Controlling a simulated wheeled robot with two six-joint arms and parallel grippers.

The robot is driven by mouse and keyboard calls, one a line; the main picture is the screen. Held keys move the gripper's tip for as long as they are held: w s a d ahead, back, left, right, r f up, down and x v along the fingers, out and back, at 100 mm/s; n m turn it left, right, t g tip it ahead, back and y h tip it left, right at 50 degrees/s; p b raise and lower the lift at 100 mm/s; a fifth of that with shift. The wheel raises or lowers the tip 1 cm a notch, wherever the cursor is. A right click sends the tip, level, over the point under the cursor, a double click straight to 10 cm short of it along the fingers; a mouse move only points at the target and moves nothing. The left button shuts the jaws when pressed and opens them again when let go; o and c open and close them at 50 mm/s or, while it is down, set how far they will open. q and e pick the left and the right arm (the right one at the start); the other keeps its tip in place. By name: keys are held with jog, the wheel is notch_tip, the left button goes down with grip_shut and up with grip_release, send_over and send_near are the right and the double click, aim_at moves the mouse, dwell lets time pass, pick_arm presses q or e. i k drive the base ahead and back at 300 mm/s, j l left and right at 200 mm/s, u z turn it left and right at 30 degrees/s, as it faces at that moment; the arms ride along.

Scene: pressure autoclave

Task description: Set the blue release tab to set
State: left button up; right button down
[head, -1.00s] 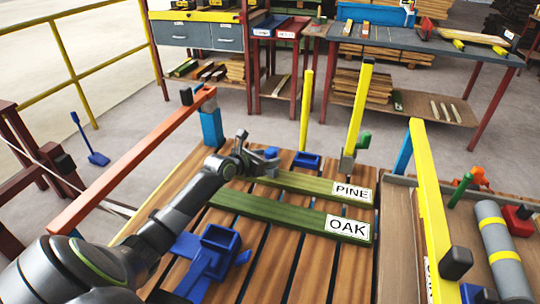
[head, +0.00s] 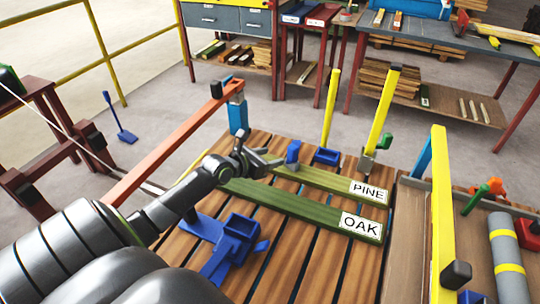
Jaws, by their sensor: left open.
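A small upright blue piece (head: 293,152), which looks like the release tab, stands at the far end of the slatted wooden deck (head: 290,236). It is by the left end of the green board labelled PINE (head: 325,180). I cannot read any set marking on it. My left gripper (head: 270,160) is open just left of the blue piece, its fingers pointing toward it. I see no clear contact between them. My right gripper is not in view.
A green OAK board (head: 290,205), a blue socket bracket (head: 238,235) and a small blue socket (head: 327,156) are on the deck. Yellow posts (head: 380,112) rise behind. An orange rail (head: 165,145) runs along the left. The deck's front middle is clear.

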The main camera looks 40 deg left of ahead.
aim_at(262, 246)
jog(key=k, duration=1.5)
